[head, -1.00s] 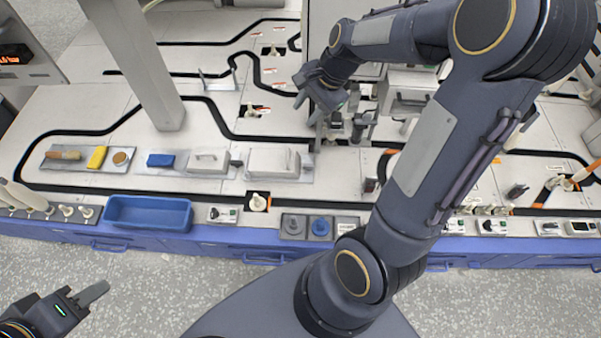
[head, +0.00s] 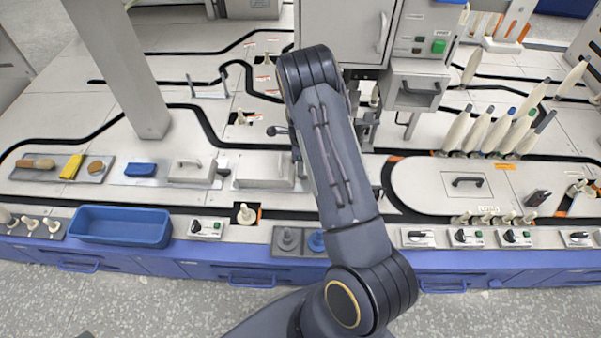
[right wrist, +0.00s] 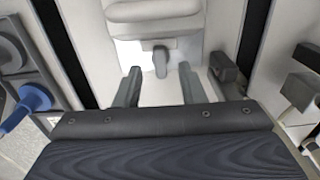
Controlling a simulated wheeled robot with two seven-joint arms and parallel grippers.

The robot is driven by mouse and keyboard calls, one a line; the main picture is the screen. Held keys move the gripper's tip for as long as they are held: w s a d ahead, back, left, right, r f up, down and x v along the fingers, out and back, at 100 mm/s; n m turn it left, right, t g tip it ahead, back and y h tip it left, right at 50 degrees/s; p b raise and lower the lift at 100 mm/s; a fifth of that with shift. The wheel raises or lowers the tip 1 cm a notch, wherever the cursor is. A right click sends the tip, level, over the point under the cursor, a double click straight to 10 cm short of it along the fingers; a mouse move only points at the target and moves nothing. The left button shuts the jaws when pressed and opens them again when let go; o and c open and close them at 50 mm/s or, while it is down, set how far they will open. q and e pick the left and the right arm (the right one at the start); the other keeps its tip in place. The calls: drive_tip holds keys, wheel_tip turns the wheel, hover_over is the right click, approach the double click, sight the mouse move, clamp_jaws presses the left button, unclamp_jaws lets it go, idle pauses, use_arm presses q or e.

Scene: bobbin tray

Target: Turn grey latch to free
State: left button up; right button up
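In the right wrist view a small grey latch (right wrist: 160,61) hangs upright below a pale grey stepped housing (right wrist: 155,22). My right gripper (right wrist: 160,80) is open, with one finger on each side of the latch. The fingers look apart from it, and nothing is held. In the head view my right forearm covers the latch area and most of the right gripper.
A dark grey block (right wrist: 224,66) stands just right of the right finger. A blue knob (right wrist: 30,100) lies to the left. In the head view a white lidded box (head: 263,170) stands left of my forearm; a blue tray (head: 122,243) is farther left.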

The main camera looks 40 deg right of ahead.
wheel_tip(320, 180, down, 5)
drive_tip(key=shift+r+b, duration=0.2)
drive_tip(key=shift+b, duration=0.45)
drive_tip(key=shift+c, duration=0.5)
clamp_jaws()
